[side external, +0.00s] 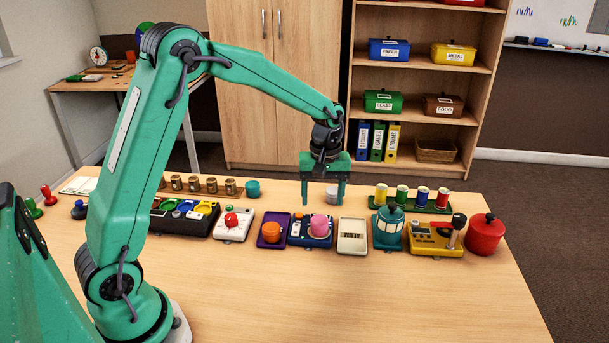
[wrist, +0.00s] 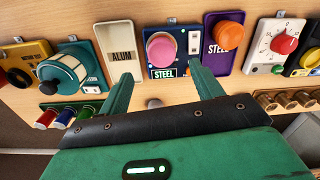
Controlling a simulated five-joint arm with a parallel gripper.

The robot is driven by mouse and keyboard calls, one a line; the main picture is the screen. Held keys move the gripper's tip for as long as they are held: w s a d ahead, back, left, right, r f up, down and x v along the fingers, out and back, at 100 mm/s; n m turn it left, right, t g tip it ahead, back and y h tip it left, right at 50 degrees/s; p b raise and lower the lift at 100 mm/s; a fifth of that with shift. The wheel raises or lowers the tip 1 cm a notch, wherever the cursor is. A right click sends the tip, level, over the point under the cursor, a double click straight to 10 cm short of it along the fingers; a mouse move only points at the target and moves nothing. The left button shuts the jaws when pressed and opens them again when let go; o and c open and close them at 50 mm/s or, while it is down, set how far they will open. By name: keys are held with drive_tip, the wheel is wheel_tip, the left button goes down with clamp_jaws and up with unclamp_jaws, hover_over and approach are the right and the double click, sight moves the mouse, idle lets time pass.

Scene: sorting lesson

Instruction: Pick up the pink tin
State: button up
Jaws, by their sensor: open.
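The pink tin (side external: 320,227) is round and sits on a blue base among a row of items on the table. My gripper (side external: 323,197) is open and empty, pointing down above the table, just behind the tin in the side view. In the wrist view the tin lies beyond the tips of my gripper (wrist: 160,80), lined up with the gap between them. The fingers appear apart from it.
An orange tin (side external: 271,232) on a purple plate and a cream ALUM plate (side external: 352,236) flank the blue base closely. A teal canister (side external: 388,229) and red pot (side external: 485,234) stand right. A spool stand (side external: 430,207) is behind. The table's front is clear.

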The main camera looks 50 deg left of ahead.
sight(320, 219)
drive_tip(key=shift+s+f, duration=0.15)
drive_tip(key=shift+f, duration=1.8)
drive_tip(key=shift+s+f, duration=0.1)
drive_tip(key=shift+f, duration=1.85)
drive_tip(key=c, duration=1.1)
drive_tip(key=shift+c, duration=0.2)
drive_tip(key=shift+r, duration=0.15)
drive_tip(key=shift+r, duration=0.6)
drive_tip(key=r, duration=0.3)
drive_tip(key=shift+s+d+r, duration=0.1)
drive_tip(key=shift+s+d, duration=0.05)
drive_tip(key=shift+d, duration=0.2)
drive_tip(key=s+d+r, duration=0.5)
drive_tip(key=d+r, duration=0.1)
drive_tip(key=d, duration=0.3)
drive_tip(key=shift+d+r, duration=0.2)
drive_tip(key=shift+d, duration=0.1)
